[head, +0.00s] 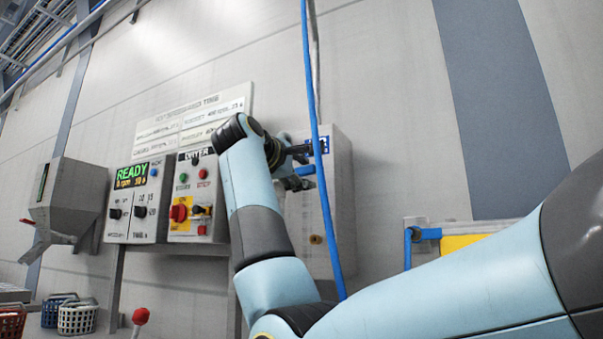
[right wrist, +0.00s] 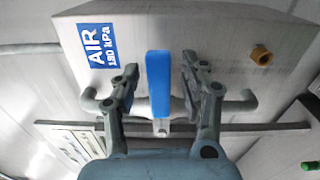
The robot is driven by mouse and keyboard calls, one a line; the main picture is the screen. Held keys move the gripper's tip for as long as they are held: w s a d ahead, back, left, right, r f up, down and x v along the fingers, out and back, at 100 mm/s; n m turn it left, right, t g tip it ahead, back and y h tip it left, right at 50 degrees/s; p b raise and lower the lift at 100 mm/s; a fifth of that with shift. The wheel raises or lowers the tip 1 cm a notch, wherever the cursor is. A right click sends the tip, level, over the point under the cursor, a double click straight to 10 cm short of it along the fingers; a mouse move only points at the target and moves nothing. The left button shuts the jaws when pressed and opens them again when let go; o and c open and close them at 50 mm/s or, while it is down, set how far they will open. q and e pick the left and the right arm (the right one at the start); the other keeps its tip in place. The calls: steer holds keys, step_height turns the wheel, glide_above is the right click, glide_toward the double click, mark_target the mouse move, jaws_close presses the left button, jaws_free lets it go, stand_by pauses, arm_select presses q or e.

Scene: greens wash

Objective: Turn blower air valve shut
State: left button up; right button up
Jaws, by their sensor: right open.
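The blower air valve has a blue lever handle (right wrist: 158,85) on a grey pipe (right wrist: 240,104), in front of a grey box with a blue "AIR 180 kPa" label (right wrist: 97,45). In the right wrist view my open right gripper (right wrist: 158,75) has one finger on each side of the blue handle, with visible gaps to both. In the head view my right gripper (head: 305,162) is at the front of the grey box (head: 338,215), and my wrist partly hides the valve there. My left gripper is not in view.
A control panel with a green READY display (head: 132,176) and a panel with a red-and-yellow switch (head: 180,211) stand left of my arm. A blue hose (head: 325,190) hangs in front of the box. A brass fitting (right wrist: 261,55) sticks out near the valve. Baskets (head: 77,318) are at lower left.

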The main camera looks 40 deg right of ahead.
steer(key=shift+a, duration=0.2)
steer(key=v, duration=1.1)
steer(key=shift+s+a, duration=0.15)
steer(key=shift+a, duration=0.15)
